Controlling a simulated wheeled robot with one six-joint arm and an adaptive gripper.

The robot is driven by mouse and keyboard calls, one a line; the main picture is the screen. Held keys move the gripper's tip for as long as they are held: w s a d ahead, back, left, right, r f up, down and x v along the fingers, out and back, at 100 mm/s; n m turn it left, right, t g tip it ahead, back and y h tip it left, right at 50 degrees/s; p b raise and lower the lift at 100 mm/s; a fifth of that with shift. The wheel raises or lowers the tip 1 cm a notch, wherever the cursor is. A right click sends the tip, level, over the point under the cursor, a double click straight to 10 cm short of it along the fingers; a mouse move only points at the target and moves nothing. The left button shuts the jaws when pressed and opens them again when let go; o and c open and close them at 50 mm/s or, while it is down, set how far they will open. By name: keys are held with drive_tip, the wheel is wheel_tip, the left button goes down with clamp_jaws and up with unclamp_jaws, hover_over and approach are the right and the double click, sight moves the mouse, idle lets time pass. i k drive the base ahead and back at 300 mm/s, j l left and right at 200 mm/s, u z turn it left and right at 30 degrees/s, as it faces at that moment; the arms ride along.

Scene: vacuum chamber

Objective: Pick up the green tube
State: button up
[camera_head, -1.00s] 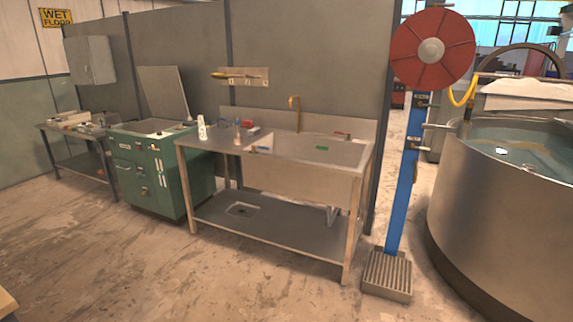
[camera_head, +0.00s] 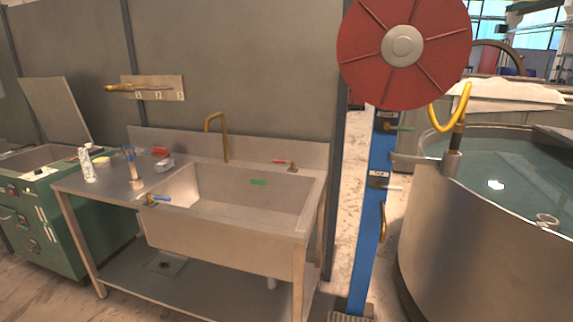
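No other green tube is plain to see. On the counter left of the basin stand a white bottle (camera_head: 87,164) and a blue-and-tan upright item (camera_head: 133,168). A red item (camera_head: 160,151) and a small whitish item (camera_head: 165,164) lie near the back. My gripper is not in view.
A green cabinet (camera_head: 45,222) with a raised lid stands left of the sink. A blue post (camera_head: 370,215) with a red reel (camera_head: 403,46) stands to its right. A large steel tank (camera_head: 480,262) of water fills the right side. Little floor shows in front.

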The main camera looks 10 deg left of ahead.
sight(91, 177)
drive_tip(key=i+j+u, duration=0.15)
drive_tip(key=i+u, duration=0.3)
drive_tip(key=i+l+u, duration=0.1)
drive_tip(key=i+u, duration=0.35)
drive_tip(key=i, duration=0.2)
drive_tip(key=i+l+u, duration=0.25)
drive_tip(key=i+u, duration=0.2)
drive_tip(key=i+l+u, duration=0.1)
drive_tip(key=i+u, duration=0.4)
drive_tip(key=i, duration=0.7)
drive_tip(key=k+j+z, duration=0.25)
drive_tip(key=k+j, duration=0.2)
drive_tip(key=j, duration=0.15)
